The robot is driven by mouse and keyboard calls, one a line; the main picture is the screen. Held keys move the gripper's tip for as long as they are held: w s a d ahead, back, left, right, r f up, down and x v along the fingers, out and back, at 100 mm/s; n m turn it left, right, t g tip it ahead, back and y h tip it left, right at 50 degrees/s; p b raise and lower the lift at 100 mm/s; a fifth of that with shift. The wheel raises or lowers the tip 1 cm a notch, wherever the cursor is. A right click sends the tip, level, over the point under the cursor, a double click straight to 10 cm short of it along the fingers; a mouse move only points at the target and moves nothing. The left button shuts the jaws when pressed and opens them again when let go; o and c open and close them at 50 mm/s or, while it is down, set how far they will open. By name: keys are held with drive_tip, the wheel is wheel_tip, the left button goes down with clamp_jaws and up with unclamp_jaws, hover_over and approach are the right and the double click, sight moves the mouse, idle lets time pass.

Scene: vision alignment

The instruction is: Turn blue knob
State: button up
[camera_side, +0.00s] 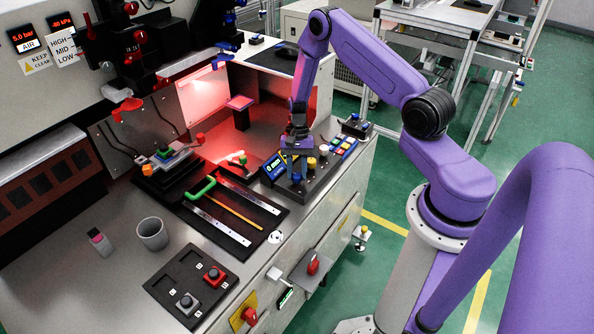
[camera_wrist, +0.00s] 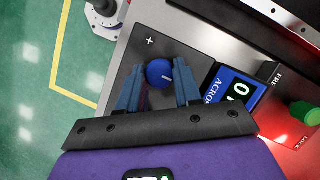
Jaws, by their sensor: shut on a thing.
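The blue knob (camera_wrist: 159,72) is round with a white mark on its top, and sits on a dark panel with a plus sign beside it. In the wrist view my gripper (camera_wrist: 158,85) has one blue-grey finger on each side of the knob and is shut on it.
A green handle (camera_side: 201,188) lies to the left, with a grey cup (camera_side: 152,233) further left. In the wrist view a green knob (camera_wrist: 304,113) is at the right.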

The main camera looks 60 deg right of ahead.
drive_tip(key=o, duration=1)
drive_tip(key=shift+o, duration=0.2)
drive_tip(key=v, duration=1.7)
drive_tip(key=shift+r, duration=0.3)
drive_tip(key=s+a+r+n+h, duration=0.2)
drive_tip(key=s+a+r+n, duration=0.3)
drive_tip(key=a, duration=0.4)
drive_tip(key=s+a+r+n+h, duration=0.1)
drive_tip(key=s+a+r+n, duration=0.4)
drive_tip(key=a, duration=0.4)
drive_tip(key=s+a+r+n+t, duration=0.1)
drive_tip(key=s+n, duration=0.6)
drive_tip(key=s, duration=0.3)
drive_tip(key=s+a+r+n+t, duration=0.1)
drive_tip(key=s+a+r+n, duration=0.1)
drive_tip(key=s+n, duration=0.4)
drive_tip(key=s, duration=0.4)
drive_tip(key=shift+s+n+t, duration=0.2)
drive_tip(key=shift+n+t, duration=0.2)
drive_tip(key=shift+a, duration=0.15)
